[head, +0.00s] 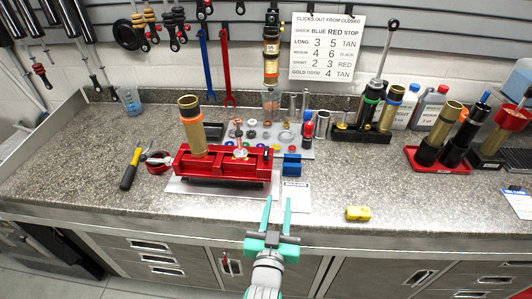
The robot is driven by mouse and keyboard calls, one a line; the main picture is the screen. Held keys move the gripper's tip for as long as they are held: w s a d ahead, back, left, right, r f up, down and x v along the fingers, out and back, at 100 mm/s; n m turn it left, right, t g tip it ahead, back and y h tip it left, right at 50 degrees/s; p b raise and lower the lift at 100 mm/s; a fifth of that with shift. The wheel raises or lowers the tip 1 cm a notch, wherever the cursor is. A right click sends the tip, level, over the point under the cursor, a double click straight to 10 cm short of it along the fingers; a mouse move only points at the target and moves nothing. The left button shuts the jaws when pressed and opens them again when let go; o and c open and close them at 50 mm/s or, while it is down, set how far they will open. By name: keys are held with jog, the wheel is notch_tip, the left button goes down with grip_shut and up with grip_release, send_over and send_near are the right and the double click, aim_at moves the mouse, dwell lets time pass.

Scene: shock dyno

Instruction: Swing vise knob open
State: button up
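A red vise (225,164) sits on the grey stone worktop, on a light plate (190,187). A gold-topped cylinder (191,127) stands upright at its left part, and a small silver piece (240,152) stands near its middle. A round red and grey knob-like part (158,161) is at the vise's left end; I cannot tell whether it is joined to the vise. A blue block (292,164) is by its right end. My gripper (276,215), with teal fingers, is open and empty near the worktop's front edge, right of the vise and apart from it.
A yellow-black tool (130,168) lies left of the vise. A yellow block (358,213) lies at the front right. Small parts on a grey mat (302,152), bottles and shock bodies stand behind and right. The worktop's front left is clear.

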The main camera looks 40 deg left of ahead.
jog(key=n+y, duration=0.1)
jog(key=y, duration=0.1)
send_near(266, 159)
jog(key=x, duration=1.2)
jog(key=shift+w+a, duration=0.15)
grip_shut()
